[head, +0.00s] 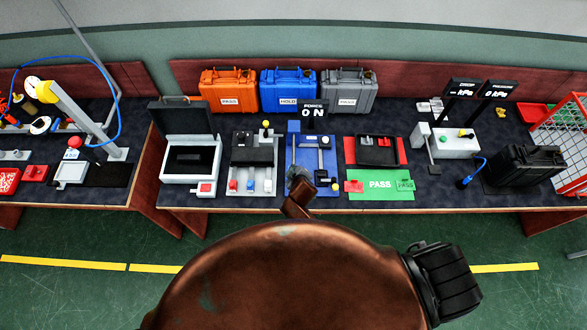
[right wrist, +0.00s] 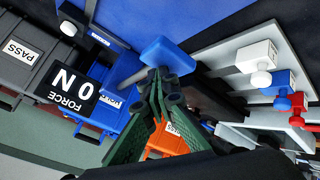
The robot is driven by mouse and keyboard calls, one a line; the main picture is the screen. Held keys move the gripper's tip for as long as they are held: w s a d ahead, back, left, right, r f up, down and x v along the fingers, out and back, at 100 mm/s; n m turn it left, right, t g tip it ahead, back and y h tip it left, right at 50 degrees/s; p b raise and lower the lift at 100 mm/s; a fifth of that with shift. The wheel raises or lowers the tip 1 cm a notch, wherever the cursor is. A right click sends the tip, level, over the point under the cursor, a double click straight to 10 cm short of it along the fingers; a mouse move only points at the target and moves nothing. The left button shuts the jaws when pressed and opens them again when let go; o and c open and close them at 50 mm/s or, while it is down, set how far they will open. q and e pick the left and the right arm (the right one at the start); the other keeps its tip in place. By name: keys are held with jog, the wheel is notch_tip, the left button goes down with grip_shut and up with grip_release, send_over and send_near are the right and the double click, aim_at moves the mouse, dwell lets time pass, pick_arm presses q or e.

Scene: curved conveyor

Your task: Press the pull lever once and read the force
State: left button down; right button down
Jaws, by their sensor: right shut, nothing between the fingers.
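The blue force station (head: 329,160) stands mid-bench. Its black display (head: 313,112) reads FORCE 0 N, and the same display (right wrist: 72,95) shows rotated in the right wrist view. My right gripper (head: 295,174) is over the station's left front part, shut and empty. In the right wrist view my right fingertips (right wrist: 162,84) are together at a blue T-shaped part (right wrist: 165,54), which looks like the lever's handle. The fingertips overlap its stem; I cannot tell whether they touch it. My gripper hides part of the station in the head view. My left gripper is not in view.
Left of the station is a grey fixture (head: 241,186) with coloured buttons. Right are a black tray on red (head: 402,152) and a green PASS mat (head: 366,191). Orange (head: 229,88), blue (head: 288,87) and grey (head: 349,89) cases stand behind. A black case (head: 525,168) is farther right.

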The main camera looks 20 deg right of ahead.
jog(key=shift+s+f+b, duration=0.1)
jog(key=shift+f+b, duration=0.4)
jog(key=shift+f, duration=0.35)
dwell(0.6)
jog(key=shift+r, duration=0.1)
dwell(0.4)
jog(key=shift+r+p, duration=2.4)
notch_tip(320, 180, up, 5)
jog(key=p, duration=0.5)
